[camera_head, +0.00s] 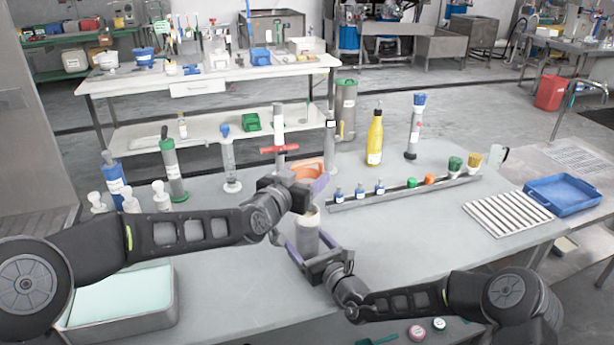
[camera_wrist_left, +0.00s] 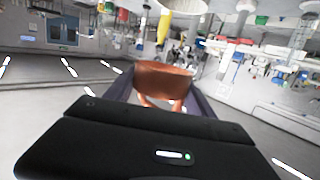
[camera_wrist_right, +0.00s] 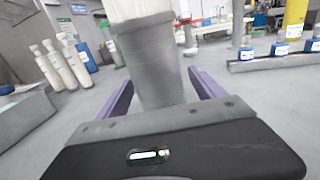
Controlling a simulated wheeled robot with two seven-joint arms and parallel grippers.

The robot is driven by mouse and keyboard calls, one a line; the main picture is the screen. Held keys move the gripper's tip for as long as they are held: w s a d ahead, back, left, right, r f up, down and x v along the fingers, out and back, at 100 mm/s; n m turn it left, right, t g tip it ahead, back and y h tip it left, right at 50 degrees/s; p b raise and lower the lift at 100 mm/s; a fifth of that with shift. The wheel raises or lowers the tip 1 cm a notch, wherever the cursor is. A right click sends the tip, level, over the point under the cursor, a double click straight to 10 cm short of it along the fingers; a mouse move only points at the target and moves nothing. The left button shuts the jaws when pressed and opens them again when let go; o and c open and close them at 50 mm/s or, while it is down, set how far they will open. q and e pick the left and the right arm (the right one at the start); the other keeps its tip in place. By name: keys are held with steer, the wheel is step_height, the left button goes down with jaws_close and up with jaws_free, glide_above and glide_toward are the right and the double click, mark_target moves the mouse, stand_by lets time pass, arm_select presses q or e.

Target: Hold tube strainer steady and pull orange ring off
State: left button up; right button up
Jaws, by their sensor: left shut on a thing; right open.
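The tube strainer (camera_head: 307,236) stands upright on the table, a grey cylinder with a paler upper part. It also shows in the right wrist view (camera_wrist_right: 150,65). The orange ring (camera_head: 308,170) is above it in the head view, between the purple fingers of my left gripper (camera_head: 315,182), which is shut on it. The ring also fills the middle of the left wrist view (camera_wrist_left: 163,82).
A rack (camera_head: 400,193) with small bottles and caps runs to the right. A yellow bottle (camera_head: 375,140) stands behind it. White bottles (camera_head: 162,197) stand at left, above a tray (camera_head: 120,300). A ribbed plate (camera_head: 508,214) and blue tray (camera_head: 562,194) lie at right.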

steer(key=v, duration=1.2)
steer(key=shift+f, duration=0.1)
